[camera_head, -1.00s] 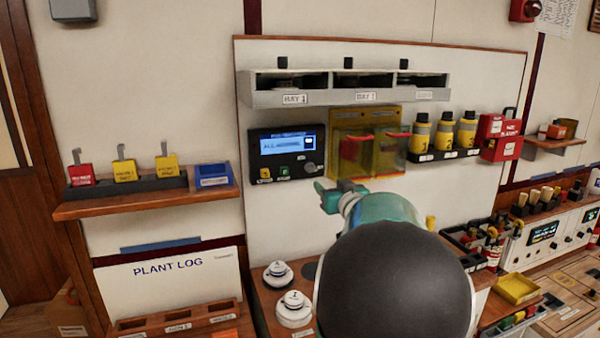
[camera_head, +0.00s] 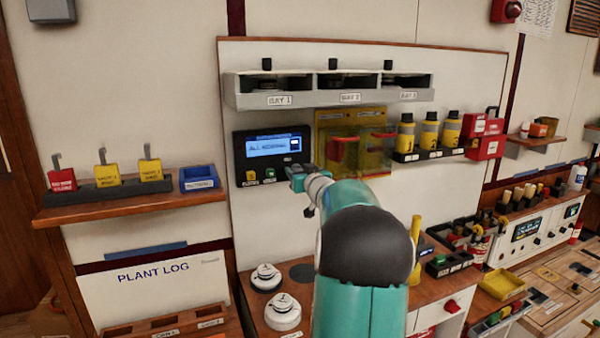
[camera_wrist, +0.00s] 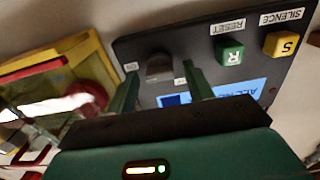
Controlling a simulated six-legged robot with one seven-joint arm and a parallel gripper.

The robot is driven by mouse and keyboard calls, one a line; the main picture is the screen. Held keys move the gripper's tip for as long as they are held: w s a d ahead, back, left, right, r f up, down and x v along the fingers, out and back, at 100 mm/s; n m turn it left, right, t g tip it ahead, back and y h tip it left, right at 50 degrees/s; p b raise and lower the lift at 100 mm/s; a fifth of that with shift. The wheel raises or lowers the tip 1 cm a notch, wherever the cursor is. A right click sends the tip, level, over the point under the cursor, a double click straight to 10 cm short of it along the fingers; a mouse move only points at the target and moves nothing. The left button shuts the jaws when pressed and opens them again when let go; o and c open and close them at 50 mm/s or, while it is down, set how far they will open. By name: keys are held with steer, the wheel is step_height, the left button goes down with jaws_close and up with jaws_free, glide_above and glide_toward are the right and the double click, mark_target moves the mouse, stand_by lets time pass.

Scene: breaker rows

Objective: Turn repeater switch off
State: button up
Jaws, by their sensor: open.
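The repeater panel (camera_head: 240,150) is a black wall box with a lit blue screen (camera_head: 272,147) reading "ALL NORMAL". In the wrist view the panel (camera_wrist: 200,55) appears upside down, with a green RESET button (camera_wrist: 230,54) and a yellow SILENCE button (camera_wrist: 281,43). In the head view my gripper (camera_head: 297,176) covers the panel's lower right corner and hides the switch.
A yellow translucent cover case (camera_head: 350,118) with red parts hangs just right of the panel. A grey shelf of bays (camera_head: 345,100) is above. Yellow canisters (camera_head: 429,133) stand farther right. A wooden shelf (camera_head: 100,208) with tags is left. Round white devices (camera_head: 282,315) sit below.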

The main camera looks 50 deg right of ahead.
steer(key=shift+c, duration=0.2)
steer(key=c, duration=0.9)
steer(key=shift+w+n, duration=0.1)
steer(key=shift+n, duration=0.4)
steer(key=shift+a+f+n, duration=0.1)
steer(key=shift+f+n, duration=0.05)
steer(key=shift+n, duration=4.1)
steer(key=shift+a+f+n, duration=0.1)
steer(key=shift+n, duration=4.15)
